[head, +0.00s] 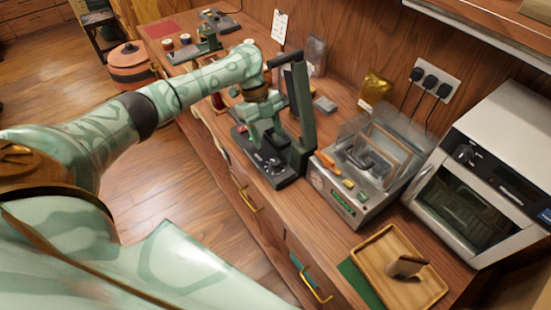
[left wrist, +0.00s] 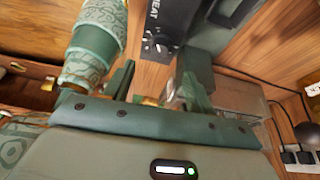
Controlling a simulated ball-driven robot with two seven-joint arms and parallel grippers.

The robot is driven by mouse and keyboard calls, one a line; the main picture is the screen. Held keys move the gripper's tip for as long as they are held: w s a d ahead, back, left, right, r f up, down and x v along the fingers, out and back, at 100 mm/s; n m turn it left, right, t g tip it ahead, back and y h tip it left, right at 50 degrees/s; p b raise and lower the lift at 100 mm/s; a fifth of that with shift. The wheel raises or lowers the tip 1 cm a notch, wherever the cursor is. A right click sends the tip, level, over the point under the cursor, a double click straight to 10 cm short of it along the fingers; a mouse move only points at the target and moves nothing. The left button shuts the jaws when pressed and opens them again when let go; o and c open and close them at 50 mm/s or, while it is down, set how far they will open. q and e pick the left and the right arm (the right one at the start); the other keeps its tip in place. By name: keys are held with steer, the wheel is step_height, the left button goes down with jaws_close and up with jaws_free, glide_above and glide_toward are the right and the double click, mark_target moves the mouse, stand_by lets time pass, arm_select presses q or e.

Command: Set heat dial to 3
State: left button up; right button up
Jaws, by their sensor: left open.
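A dark machine (head: 262,172) with a tall upright post stands on the wooden counter in the head view. In the left wrist view its dark panel (left wrist: 158,12) carries the word HEAT, with a small round black dial (left wrist: 158,44) below it. The dial has pale marks around it, too small to read. My left gripper (head: 264,138) is over the machine's base in the head view. In the left wrist view its two fingers (left wrist: 155,88) are apart with nothing between them, and the dial is beyond them. My right gripper is not in view.
A silver sealer-like machine (head: 345,205) with a clear cover stands to the right. Plugged cords hang from a wall socket (head: 436,80). Small items sit farther back.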

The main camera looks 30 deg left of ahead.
mark_target(275, 161)
arm_select(q)
steer(key=b+x, duration=0.1)
steer(key=x, duration=0.7)
steer(key=shift+f, duration=0.1)
steer(key=c, duration=1)
